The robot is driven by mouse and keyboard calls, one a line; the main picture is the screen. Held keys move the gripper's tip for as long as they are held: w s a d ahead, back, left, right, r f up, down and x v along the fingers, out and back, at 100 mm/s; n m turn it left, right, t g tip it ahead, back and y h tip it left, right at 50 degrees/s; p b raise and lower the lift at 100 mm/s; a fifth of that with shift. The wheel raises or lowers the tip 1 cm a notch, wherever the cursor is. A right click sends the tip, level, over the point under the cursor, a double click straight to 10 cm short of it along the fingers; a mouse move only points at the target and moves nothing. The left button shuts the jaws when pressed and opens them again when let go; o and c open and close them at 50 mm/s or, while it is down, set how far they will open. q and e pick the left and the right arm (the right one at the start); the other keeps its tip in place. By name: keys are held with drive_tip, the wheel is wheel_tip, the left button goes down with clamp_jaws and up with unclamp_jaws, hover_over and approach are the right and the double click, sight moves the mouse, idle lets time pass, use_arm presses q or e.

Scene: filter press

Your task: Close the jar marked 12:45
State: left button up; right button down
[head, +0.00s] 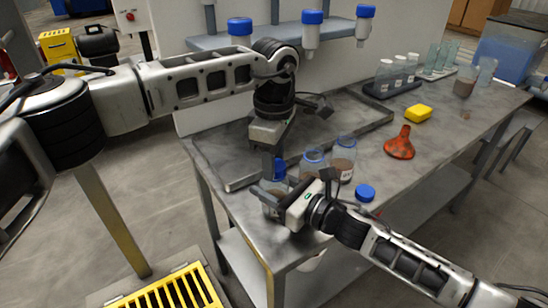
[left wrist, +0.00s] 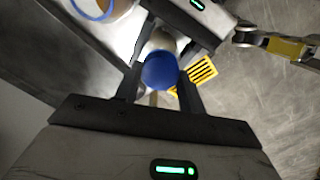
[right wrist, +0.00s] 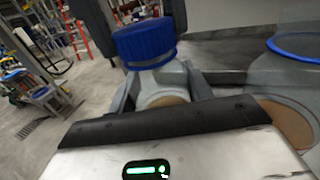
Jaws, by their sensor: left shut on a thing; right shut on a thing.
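A clear jar with brown contents (head: 272,211) stands at the near left corner of the bench. My right gripper (head: 274,198) is shut on its body, and the jar also shows between the fingers in the right wrist view (right wrist: 163,92). My left gripper (head: 278,168) points down from above, shut on a blue lid (head: 280,170). The lid shows between its fingers in the left wrist view (left wrist: 160,71). In the right wrist view the blue lid (right wrist: 145,43) is at the jar's mouth; I cannot tell whether it is seated. The label is not readable.
Two jars with blue rims, one (head: 312,162) and another (head: 343,160), stand close behind. A loose blue lid (head: 365,192) lies to the right.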

use_arm(q)
drive_tip(key=m, duration=1)
drive_tip(key=shift+d, duration=0.1)
drive_tip(key=m, duration=0.5)
drive_tip(key=shift+m, duration=0.3)
drive_tip(key=m, duration=0.5)
drive_tip(key=o, duration=0.9)
